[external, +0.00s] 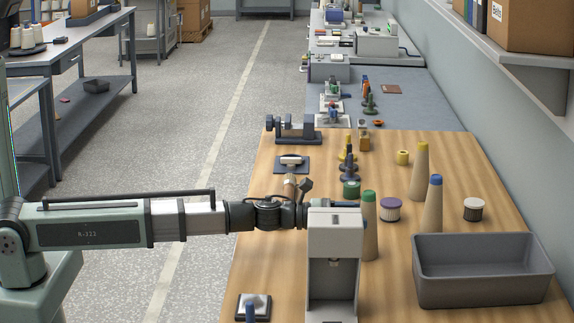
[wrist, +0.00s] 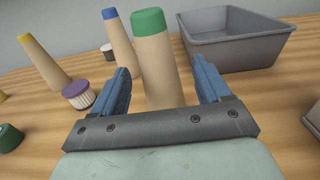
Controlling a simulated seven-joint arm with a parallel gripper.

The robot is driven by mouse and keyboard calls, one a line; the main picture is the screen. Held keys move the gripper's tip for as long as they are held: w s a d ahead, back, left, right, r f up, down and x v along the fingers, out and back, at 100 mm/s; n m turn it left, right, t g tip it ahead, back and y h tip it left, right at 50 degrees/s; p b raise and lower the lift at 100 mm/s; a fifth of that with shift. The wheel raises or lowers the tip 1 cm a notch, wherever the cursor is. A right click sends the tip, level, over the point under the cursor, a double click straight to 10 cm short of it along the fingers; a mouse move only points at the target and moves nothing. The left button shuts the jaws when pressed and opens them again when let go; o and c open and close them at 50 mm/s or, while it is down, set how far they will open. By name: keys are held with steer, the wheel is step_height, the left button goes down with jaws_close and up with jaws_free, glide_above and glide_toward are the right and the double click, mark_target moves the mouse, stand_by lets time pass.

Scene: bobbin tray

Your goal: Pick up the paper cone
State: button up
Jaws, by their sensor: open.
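Three tan paper cones stand upright on the wooden table. The green-topped cone (external: 369,235) is closest to my gripper; the wrist view shows this cone (wrist: 161,75) framed between the fingers. My gripper (wrist: 160,68) is open, its blue fingers on either side in that picture and apart from the cone. How deep the cone is between them I cannot tell. In the external view a pale machine partly hides the gripper. The blue-topped cone (external: 433,210) and yellow-topped cone (external: 420,175) stand farther right and back; both also show in the wrist view (wrist: 121,45) (wrist: 44,62).
A grey bin (external: 480,292) stands right of the cones. The pale machine (external: 335,225) stands in front. A purple-topped spool (external: 391,210), a dark-banded spool (external: 473,210), a green spool (external: 351,190) and a yellow spool (external: 402,158) are nearby.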

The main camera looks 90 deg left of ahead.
mark_target(368, 215)
steer(key=w, duration=0.3)
steer(key=shift+w+a, duration=0.1)
steer(key=shift+w, duration=0.1)
steer(key=shift+c, duration=0.2)
steer(key=c, duration=1)
steer(key=shift+o, duration=0.2)
steer(key=shift+r, duration=0.1)
